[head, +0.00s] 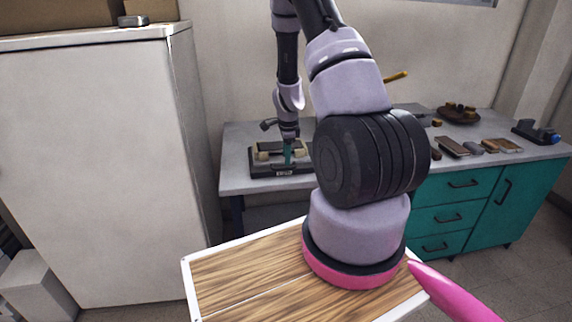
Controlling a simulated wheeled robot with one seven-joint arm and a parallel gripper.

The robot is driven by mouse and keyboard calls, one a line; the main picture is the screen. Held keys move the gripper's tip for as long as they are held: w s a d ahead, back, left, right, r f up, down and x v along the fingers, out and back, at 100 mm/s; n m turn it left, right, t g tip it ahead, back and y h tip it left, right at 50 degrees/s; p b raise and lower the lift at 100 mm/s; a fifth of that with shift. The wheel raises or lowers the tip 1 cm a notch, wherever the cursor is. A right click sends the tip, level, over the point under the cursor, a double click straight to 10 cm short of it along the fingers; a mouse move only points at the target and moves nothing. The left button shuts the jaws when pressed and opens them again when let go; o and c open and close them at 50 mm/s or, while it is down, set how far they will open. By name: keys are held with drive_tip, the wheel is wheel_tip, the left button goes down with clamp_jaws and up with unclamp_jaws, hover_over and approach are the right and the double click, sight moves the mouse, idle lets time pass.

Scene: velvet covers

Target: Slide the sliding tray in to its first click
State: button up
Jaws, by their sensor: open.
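A small dark unit (260,170) with a pale label on its front sits at the left end of the grey bench. It seems to be the one with the sliding tray, but the tray is too small and too covered to make out how far it is slid. Pale blocks (262,155) show on it, beside a teal part. My gripper (288,150) points down over the middle of this unit and hides part of it. It is open; I cannot tell whether its fingers touch anything.
The grey bench top (236,178) runs right behind my arm. A brown round dish (458,115), a dark flat box (452,147) and several small items lie at its right. A tall white cabinet (100,150) stands close to the bench's left end.

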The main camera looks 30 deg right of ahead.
sight(286, 168)
drive_tip(key=shift+w+d+f, duration=0.1)
drive_tip(key=shift+w+f, duration=0.1)
drive_tip(key=shift+f, duration=0.85)
drive_tip(key=shift+w+f, duration=0.2)
drive_tip(key=shift+f, duration=0.85)
clamp_jaws()
